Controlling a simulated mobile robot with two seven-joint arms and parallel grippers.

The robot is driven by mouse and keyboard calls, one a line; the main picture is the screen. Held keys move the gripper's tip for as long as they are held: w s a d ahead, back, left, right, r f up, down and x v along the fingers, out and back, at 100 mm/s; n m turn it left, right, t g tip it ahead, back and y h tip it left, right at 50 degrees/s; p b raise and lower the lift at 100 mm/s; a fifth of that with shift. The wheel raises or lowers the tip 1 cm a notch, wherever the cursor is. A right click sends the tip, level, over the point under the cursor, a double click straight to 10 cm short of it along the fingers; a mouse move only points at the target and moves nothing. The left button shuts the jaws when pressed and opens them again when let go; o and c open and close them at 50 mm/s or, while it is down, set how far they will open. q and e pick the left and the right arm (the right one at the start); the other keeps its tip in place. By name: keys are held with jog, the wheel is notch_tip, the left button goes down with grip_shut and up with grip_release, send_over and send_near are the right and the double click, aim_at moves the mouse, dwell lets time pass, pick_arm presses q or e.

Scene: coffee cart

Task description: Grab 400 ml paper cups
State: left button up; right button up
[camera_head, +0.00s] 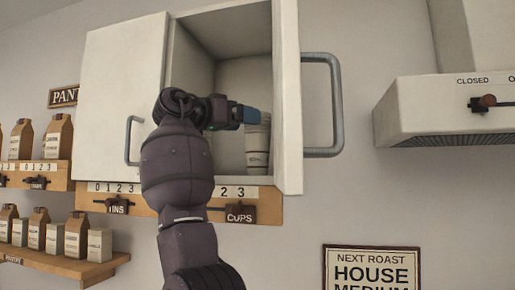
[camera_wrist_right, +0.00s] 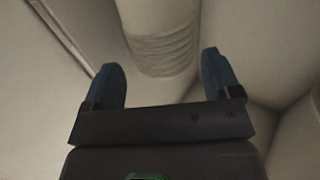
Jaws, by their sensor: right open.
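A stack of pale paper cups (camera_head: 258,160) stands inside the open right compartment of the white wall cabinet (camera_head: 194,60). My right gripper (camera_head: 252,115) reaches into this compartment, its blue fingers overlapping the stack in the head view. In the right wrist view my right gripper (camera_wrist_right: 163,80) has its two blue fingers spread wide apart. The cup stack (camera_wrist_right: 160,35) lies ahead, between the lines of the fingers, and nothing is held. Whether a finger touches the stack cannot be told. The cup volume is not readable. My left gripper is not in view.
The open cabinet door (camera_head: 287,100) with its grey handle (camera_head: 337,105) stands close to the right of my gripper. The left door (camera_head: 120,100) is shut. A slider marked CUPS (camera_head: 240,212) sits below. Shelves of paper bags (camera_head: 58,137) are at left; a hood (camera_head: 450,105) is at right.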

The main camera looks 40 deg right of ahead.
jog(key=d, duration=0.2)
jog(key=d+p, duration=0.1)
jog(key=d, duration=0.2)
jog(key=shift+w+f, duration=0.2)
jog(key=shift+a, duration=0.2)
jog(key=c, duration=1)
